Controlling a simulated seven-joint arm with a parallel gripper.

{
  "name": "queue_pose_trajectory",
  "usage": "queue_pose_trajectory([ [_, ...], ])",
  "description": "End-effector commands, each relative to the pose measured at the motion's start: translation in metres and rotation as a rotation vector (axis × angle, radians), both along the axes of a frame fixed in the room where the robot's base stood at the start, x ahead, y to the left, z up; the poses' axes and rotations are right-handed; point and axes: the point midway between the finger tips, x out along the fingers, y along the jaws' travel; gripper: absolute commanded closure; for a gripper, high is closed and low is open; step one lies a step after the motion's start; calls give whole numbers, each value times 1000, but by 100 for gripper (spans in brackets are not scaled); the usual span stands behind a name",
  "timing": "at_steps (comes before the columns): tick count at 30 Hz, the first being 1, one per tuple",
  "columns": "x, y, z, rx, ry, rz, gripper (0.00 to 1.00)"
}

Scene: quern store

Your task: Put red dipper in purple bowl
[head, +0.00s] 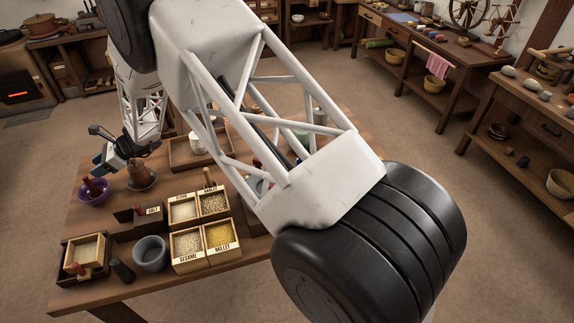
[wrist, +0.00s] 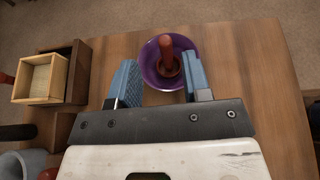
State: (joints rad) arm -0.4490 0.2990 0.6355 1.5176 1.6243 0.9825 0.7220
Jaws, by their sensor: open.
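The purple bowl (head: 94,197) stands at the left end of the table; it also shows in the wrist view (wrist: 150,76). A red dipper (wrist: 167,52) is inside the bowl, its handle sticking up toward the wrist camera; its red also shows in the head view (head: 87,186). My gripper (head: 98,162) is above the bowl. In the wrist view its blue fingers (wrist: 160,62) are spread apart on either side of the dipper, with clear space between them and the handle. The dipper's lower end is hard to make out.
Nearer the front are labelled grain boxes (head: 188,247), a grey pot (head: 150,253), a dark pestle-like piece (head: 123,271) and a wooden box in a dark tray (head: 66,273). My arm hides the table's right part.

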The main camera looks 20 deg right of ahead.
Motion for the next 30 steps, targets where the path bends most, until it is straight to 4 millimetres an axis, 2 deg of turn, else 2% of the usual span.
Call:
queue_pose_trajectory([
  [5,-10,-29,34,-36,-78,48,56],
  [14,-48,-106,107,-147,-279,190,56],
  [21,-89,-171,155,-250,-435,310,56],
  [30,-150,-251,203,-390,-617,463,56],
])
